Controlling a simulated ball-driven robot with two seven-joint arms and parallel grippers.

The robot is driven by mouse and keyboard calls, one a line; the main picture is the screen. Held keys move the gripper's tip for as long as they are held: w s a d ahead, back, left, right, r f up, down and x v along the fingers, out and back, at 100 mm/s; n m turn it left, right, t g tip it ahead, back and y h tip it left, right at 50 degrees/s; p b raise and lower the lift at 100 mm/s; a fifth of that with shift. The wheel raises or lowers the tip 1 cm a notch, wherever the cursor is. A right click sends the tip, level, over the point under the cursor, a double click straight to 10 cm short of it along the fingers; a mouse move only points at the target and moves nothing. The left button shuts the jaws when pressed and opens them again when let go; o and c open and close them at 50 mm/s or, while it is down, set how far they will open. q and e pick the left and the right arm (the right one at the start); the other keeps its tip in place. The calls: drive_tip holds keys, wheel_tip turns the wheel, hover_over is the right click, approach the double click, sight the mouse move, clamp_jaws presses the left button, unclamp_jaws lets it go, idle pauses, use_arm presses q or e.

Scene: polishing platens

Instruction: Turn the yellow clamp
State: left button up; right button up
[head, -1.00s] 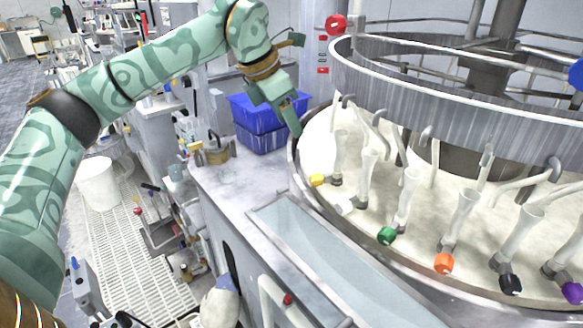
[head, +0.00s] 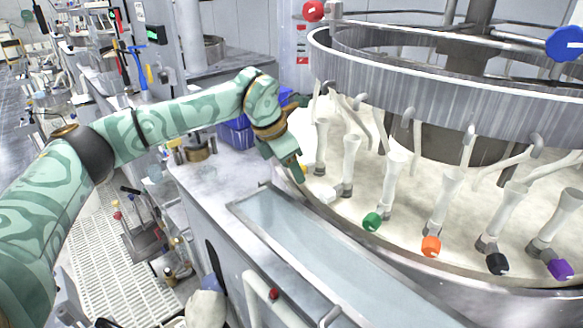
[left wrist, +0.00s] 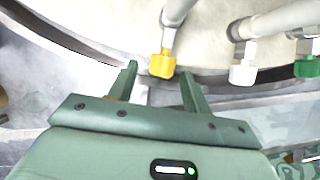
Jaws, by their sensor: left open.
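The yellow clamp (left wrist: 162,66) sits at the foot of a white tube near the rim of the round platen. In the left wrist view it appears just beyond and between the fingertips of my left gripper (left wrist: 158,74), nearer the right finger. The fingers are apart with nothing held between them. In the head view my left gripper (head: 299,176) points down at the platen's left edge and largely hides the yellow clamp. I cannot tell whether a finger touches it. My right gripper is out of view.
White (head: 330,195), green (head: 372,221), orange (head: 431,246), black (head: 497,263) and purple (head: 560,269) clamps follow along the platen (head: 400,245). A metal ring (head: 420,95) stands above. A blue bin (head: 236,134) is behind my arm. A trough (head: 290,245) lies in front.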

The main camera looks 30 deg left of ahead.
use_arm(q)
drive_tip(key=shift+f, duration=0.1)
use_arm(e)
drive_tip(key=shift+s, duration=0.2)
use_arm(q)
drive_tip(key=c, duration=1)
drive_tip(key=t+y+b, duration=0.1)
drive_tip(key=y+b, duration=0.1)
drive_tip(key=m+t+y+b, duration=0.1)
drive_tip(key=t+y+b, duration=0.1)
drive_tip(key=d+t+y+b, duration=0.1)
drive_tip(key=t+y+b, duration=0.1)
drive_tip(key=shift+s+f+m+y+b, duration=0.3)
drive_tip(key=shift+s+m+y, duration=0.05)
drive_tip(key=shift+m+y, duration=0.05)
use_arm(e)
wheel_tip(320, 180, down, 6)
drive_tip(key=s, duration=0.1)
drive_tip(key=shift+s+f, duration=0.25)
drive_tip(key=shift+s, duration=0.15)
use_arm(q)
drive_tip(key=o, duration=1)
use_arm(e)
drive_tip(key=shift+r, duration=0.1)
